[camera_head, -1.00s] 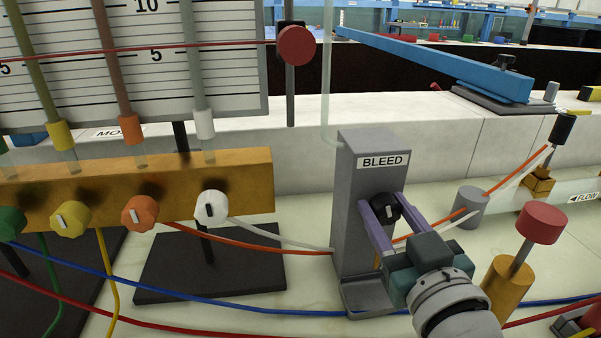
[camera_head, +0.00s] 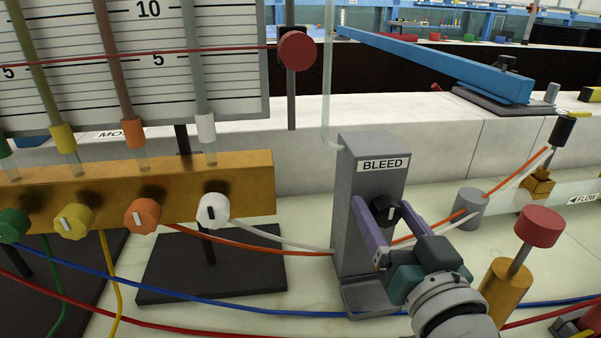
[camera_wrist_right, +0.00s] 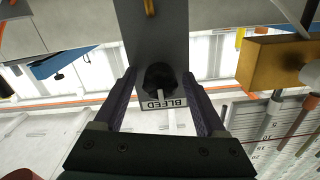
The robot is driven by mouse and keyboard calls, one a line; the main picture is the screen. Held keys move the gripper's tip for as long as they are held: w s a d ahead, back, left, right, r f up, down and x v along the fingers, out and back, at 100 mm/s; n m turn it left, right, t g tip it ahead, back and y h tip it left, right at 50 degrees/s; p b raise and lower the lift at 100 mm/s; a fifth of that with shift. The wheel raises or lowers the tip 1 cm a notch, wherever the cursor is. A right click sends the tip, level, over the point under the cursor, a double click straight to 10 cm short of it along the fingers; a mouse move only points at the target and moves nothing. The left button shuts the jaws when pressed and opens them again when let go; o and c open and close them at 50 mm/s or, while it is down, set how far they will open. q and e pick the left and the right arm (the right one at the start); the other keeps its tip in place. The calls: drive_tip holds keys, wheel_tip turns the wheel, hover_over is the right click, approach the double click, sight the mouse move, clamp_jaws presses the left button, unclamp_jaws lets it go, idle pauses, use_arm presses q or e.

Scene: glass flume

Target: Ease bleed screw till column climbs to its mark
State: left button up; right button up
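The black bleed screw knob (camera_head: 383,209) with a white pointer line is on the front of the grey BLEED block (camera_head: 362,235). My right gripper (camera_head: 380,204) has its purple fingers on either side of the knob. In the right wrist view, gaps show between the knob (camera_wrist_right: 161,80) and both fingers (camera_wrist_right: 160,85), so the gripper is open. Upright tubes, including a grey one with a white collar (camera_head: 205,126), stand before the scale board (camera_head: 165,85). A red line (camera_head: 130,50) crosses them near 5. The tube tops are out of frame; I cannot read the liquid levels. My left gripper is not in view.
A brass manifold (camera_head: 255,180) with several coloured knobs stands left of the block. A brass post with a red knob (camera_head: 540,226) is close to the right of my right gripper. Coloured hoses (camera_head: 240,305) run along the bench.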

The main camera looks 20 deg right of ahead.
drive_tip(key=v, duration=1)
drive_tip(key=shift+p, duration=0.3)
drive_tip(key=shift+d, duration=0.1)
idle(1.8)
